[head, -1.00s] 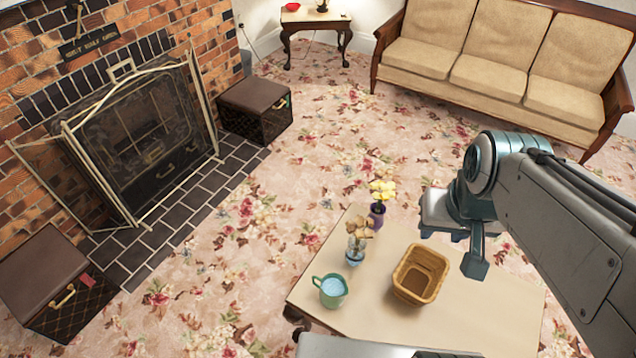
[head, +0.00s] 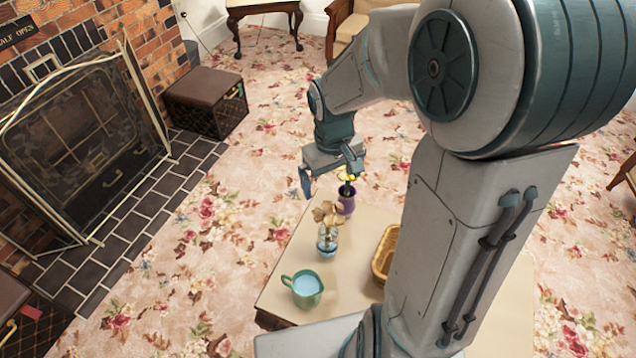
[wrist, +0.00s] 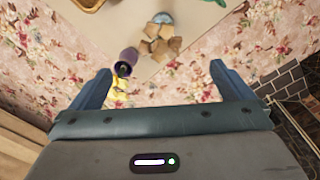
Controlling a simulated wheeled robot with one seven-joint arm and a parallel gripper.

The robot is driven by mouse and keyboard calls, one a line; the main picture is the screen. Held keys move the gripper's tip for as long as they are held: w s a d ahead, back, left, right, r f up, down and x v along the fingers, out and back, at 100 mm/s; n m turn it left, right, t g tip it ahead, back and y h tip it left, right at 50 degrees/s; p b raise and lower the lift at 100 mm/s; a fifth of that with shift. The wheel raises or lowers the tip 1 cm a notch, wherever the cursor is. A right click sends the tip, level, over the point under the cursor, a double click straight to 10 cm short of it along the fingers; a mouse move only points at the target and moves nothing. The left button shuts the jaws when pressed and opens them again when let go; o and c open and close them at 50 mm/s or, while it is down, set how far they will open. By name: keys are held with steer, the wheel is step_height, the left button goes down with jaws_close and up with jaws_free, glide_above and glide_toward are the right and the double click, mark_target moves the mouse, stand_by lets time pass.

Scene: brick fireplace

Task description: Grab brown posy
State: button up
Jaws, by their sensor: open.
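The brown posy (head: 327,213) stands in a small blue glass vase (head: 327,240) on the low table. In the wrist view, its brown blooms (wrist: 160,40) show from above, beyond my fingertips and between their lines. My gripper (head: 331,180) is open and empty, above and behind the posy near the table's far edge. The two fingers also show wide apart in the wrist view (wrist: 162,80). A purple vase with yellow flowers (head: 347,200) stands close behind the posy, just below my gripper.
A green mug (head: 302,288) stands in front of the posy, and a wicker basket (head: 384,256) stands to its right, partly hidden by my arm. The table (head: 285,262) has bare room at its left edge. A brown box (head: 205,103) sits by the fireplace.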

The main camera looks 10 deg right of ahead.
mark_target(329, 209)
steer(key=f+b, duration=0.1)
steer(key=f, duration=0.2)
steer(key=w+f, duration=0.1)
steer(key=f, duration=0.3)
steer(key=f+b, duration=0.1)
steer(key=f, duration=0.3)
steer(key=shift+w+f+b, duration=0.2)
steer(key=shift+w+b, duration=0.05)
steer(key=shift+b, duration=0.1)
steer(key=shift+s+d+f+b, duration=0.1)
steer(key=shift+f+b, duration=0.35)
steer(key=shift+f, duration=1.05)
steer(key=shift+s+d+f+b, duration=0.1)
steer(key=shift+f+b, duration=0.3)
steer(key=shift+f, duration=1.1)
steer(key=shift+c, duration=0.3)
steer(key=c, duration=1)
